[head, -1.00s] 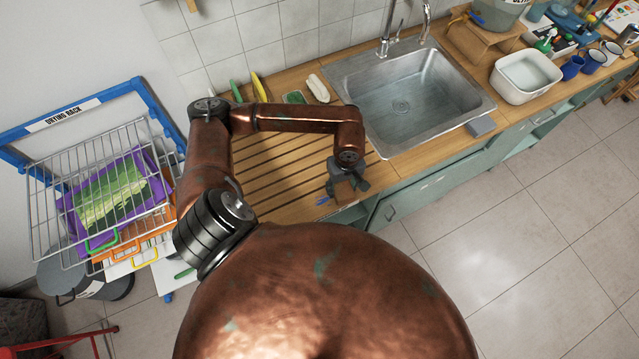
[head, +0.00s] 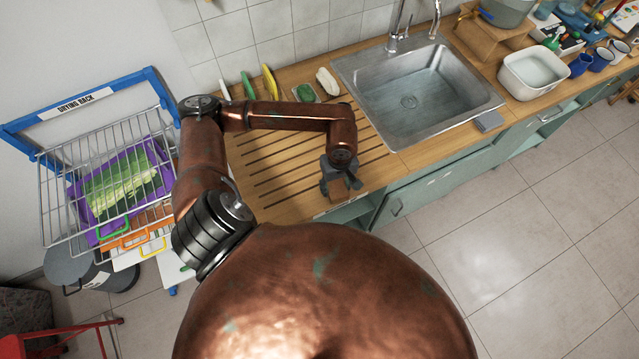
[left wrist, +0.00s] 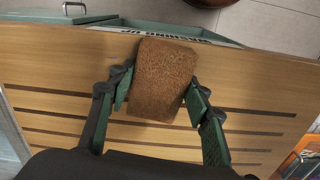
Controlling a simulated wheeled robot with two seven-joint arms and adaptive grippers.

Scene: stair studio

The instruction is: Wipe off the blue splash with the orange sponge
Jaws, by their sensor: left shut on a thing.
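My left gripper (head: 340,184) is low over the front part of the grooved wooden drainboard (head: 265,178), left of the sink. It is shut on the brownish-orange sponge (left wrist: 163,80), which shows as a block between the two fingers in the left wrist view. Little of the sponge shows in the head view. I cannot tell whether the sponge touches the wood. My right gripper is not in view.
The steel sink (head: 415,95) lies right of the drainboard. A green sponge (head: 305,93) and a whitish cloth (head: 327,81) lie at the back. A wire drying rack (head: 60,205) stands at the left. The counter's front edge is close to my gripper.

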